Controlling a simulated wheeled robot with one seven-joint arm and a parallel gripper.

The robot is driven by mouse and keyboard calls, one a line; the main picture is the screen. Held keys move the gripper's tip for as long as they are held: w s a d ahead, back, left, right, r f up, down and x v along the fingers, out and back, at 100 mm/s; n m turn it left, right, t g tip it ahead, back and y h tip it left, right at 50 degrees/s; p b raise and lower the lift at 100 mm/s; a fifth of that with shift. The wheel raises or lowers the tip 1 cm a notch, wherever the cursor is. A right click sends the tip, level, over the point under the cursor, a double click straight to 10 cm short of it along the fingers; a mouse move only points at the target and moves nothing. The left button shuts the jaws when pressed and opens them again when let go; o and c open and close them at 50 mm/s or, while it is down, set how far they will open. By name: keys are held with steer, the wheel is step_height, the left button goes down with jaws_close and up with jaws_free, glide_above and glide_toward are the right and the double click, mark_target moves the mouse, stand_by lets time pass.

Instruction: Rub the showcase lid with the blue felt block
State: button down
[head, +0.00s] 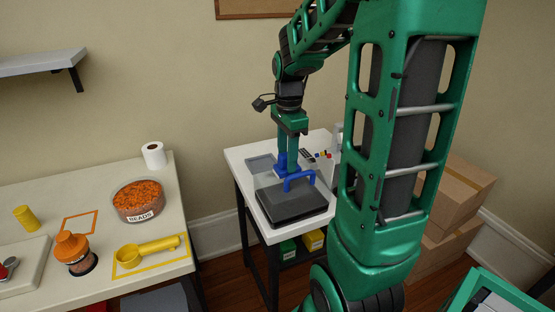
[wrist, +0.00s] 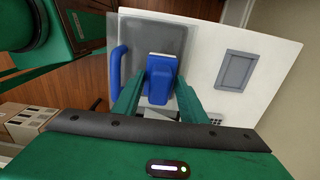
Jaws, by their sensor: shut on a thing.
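The showcase (head: 290,205) is a dark, low box with a grey lid and a raised blue handle (head: 300,178), standing on a small white table. The lid (wrist: 185,32) and the blue handle (wrist: 118,65) also show in the wrist view. My gripper (head: 284,152) points down over the back part of the showcase. It is shut on the blue felt block (wrist: 161,72), which sits between the two green fingers, beside the handle. In the head view the block (head: 281,162) is low at the lid's back edge. I cannot tell whether it touches the lid.
The white table (head: 240,165) has a grey rectangular pad (wrist: 237,69) behind the showcase and small coloured items at right. A left-hand table holds a bead bowl (head: 138,202), an orange-topped jar (head: 74,252), a yellow scoop (head: 148,250) and a paper roll (head: 154,155). Cardboard boxes (head: 455,195) stand right.

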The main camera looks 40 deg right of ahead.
steer(key=shift+d, duration=0.2)
steer(key=shift+s+d+f, duration=0.1)
steer(key=shift+s+d, duration=0.1)
steer(key=shift+d, duration=0.45)
steer(key=shift+s+d+r, duration=0.1)
steer(key=shift+s+d, duration=0.15)
steer(key=shift+d, duration=0.4)
steer(key=shift+s+d+f, duration=0.1)
steer(key=shift+s+d, duration=0.1)
steer(key=shift+d, duration=0.45)
steer(key=shift+w+a, duration=0.2)
steer(key=shift+a, duration=0.5)
steer(key=shift+w+a, duration=0.2)
steer(key=shift+a, duration=0.45)
steer(key=shift+w+a, duration=0.2)
steer(key=shift+a, duration=0.5)
